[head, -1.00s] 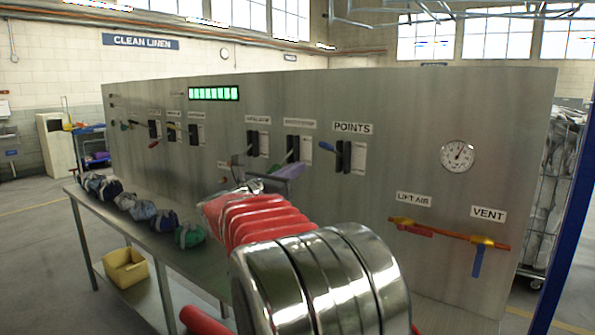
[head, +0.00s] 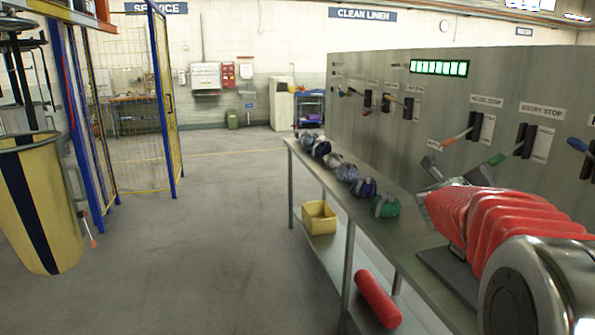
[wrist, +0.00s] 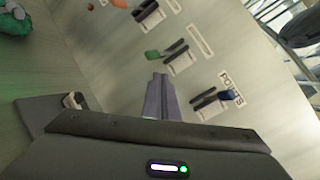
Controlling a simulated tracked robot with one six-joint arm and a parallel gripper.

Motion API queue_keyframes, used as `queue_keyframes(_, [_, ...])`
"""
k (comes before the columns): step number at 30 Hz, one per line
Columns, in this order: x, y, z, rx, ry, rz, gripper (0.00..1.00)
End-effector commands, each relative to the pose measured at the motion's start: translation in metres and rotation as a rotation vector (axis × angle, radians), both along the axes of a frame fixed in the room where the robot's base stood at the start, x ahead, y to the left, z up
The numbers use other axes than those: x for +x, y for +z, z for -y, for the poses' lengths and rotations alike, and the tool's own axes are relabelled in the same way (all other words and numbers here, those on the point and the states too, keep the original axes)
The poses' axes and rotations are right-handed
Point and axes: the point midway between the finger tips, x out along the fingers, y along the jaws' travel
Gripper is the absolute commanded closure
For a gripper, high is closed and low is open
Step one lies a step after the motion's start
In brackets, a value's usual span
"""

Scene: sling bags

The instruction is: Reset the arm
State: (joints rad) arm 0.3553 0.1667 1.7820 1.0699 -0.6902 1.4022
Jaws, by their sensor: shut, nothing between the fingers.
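My arm, with its red bellows and polished metal joint, reaches in from the lower right of the head view toward the grey control panel (head: 420,130). In the wrist view my gripper (wrist: 160,97) has its two grey fingers together, with nothing between them. They point toward the panel and its levers, and appear apart from them. In the head view the gripper end is small and partly hidden by the bellows.
Several rolled sling bags (head: 364,187) line the metal bench (head: 335,178) along the panel. A yellow bin (head: 319,217) and a red roll (head: 377,298) sit below. A yellow-black tub (head: 40,205) stands left. The middle floor is clear.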

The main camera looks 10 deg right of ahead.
Motion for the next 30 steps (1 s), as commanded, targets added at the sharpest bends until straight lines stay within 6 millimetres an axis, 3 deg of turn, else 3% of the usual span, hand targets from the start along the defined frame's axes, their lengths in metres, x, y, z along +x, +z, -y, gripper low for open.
queue_keyframes(7, [0.026,-0.042,-0.072,-0.212,0.333,-0.428,1.0])
queue_keyframes(14, [0.015,-0.085,-0.156,-0.471,0.668,-0.78,1.0])
queue_keyframes(17, [-0.001,-0.105,-0.193,-0.601,0.817,-0.92,1.0])
queue_keyframes(23, [-0.056,-0.145,-0.262,-0.88,1.118,-1.17,1.0])
queue_keyframes(30, [-0.152,-0.191,-0.322,-1.228,1.468,-1.415,1.0])
